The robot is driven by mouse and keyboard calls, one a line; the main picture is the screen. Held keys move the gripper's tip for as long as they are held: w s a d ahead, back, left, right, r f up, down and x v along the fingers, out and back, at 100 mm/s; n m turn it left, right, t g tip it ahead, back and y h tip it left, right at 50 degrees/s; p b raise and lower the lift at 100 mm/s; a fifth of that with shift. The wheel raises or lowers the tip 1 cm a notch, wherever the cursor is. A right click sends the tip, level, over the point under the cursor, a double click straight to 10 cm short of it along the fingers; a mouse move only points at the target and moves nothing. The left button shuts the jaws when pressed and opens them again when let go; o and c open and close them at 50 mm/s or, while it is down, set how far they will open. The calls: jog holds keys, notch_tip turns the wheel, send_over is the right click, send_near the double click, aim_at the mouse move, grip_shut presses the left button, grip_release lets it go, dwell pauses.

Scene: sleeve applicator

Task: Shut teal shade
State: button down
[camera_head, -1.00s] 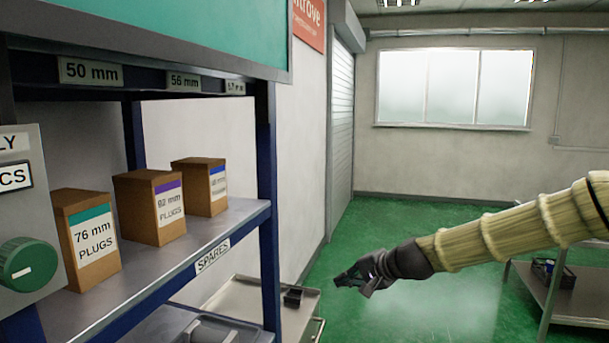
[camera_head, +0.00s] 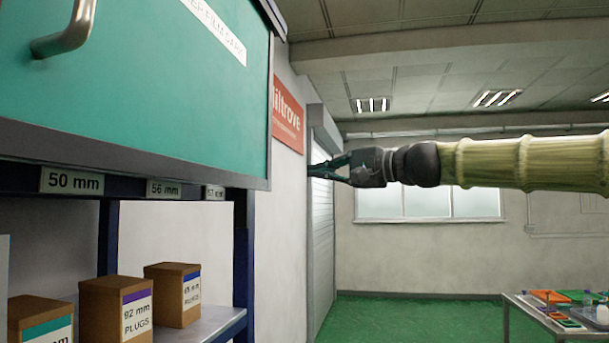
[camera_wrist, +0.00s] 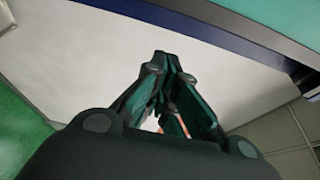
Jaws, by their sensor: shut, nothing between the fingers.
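The teal shade (camera_head: 150,95) is a broad panel at the upper left of the head view, with a metal handle (camera_head: 68,32) and a white label strip on its face. The handle's upper end is cut off by the frame. My gripper (camera_head: 328,169) is shut and empty, to the right of the shade, apart from it in the picture. In the wrist view the fingertips (camera_wrist: 168,66) meet, and a teal strip (camera_wrist: 285,14) shows in the upper right corner.
Below the shade, a blue-framed rack (camera_head: 243,270) holds several plug boxes (camera_head: 117,308) on a shelf. A red sign (camera_head: 287,115) hangs on the wall behind. A table with coloured items (camera_head: 560,305) stands at the lower right. Green floor (camera_head: 400,318) is open between.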

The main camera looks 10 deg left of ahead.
jog(key=a+p, duration=0.4)
jog(key=a, duration=0.5)
jog(key=shift+s, duration=0.3)
jog(key=shift+d+f, duration=0.1)
dwell(0.4)
